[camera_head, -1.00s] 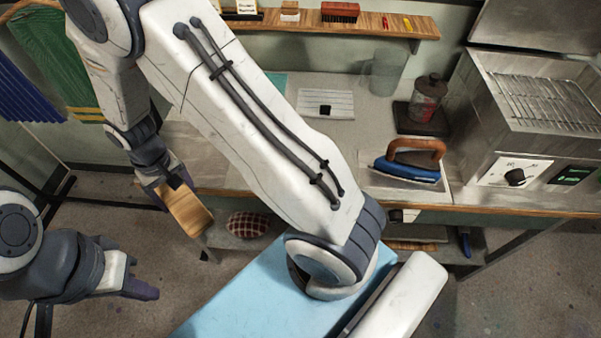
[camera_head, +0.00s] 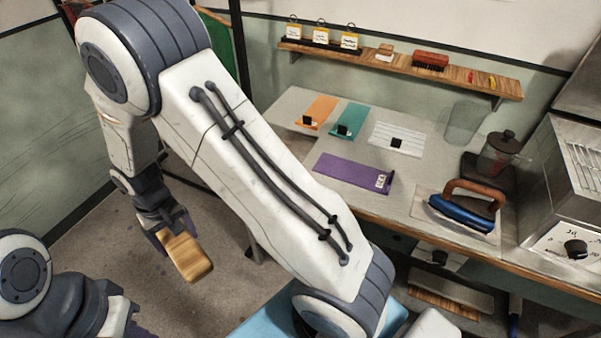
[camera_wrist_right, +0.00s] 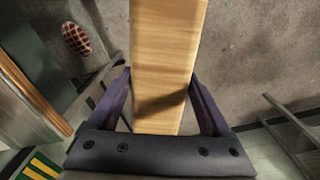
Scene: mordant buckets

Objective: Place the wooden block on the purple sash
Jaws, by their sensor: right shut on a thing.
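The wooden block (camera_head: 187,258) is in my right gripper (camera_head: 174,236), held in the air over the grey floor, left of the worktable. In the right wrist view the block (camera_wrist_right: 168,55) stands between the two fingers of the gripper (camera_wrist_right: 160,90) and extends past their tips. The purple sash (camera_head: 345,170) lies flat near the worktable's front edge, with a small pale tag at its right end. Nothing lies on its middle. The sash is well to the right of and apart from the block. My left gripper (camera_head: 130,322) is at the bottom left, partly cut off; its opening is unclear.
Orange (camera_head: 317,112), teal (camera_head: 348,120) and white striped (camera_head: 398,138) pieces lie behind the sash. A blue iron (camera_head: 462,212), a clear beaker (camera_head: 464,122) and a lidded jar (camera_head: 500,153) stand to the right. A wall shelf (camera_head: 400,67) runs above.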

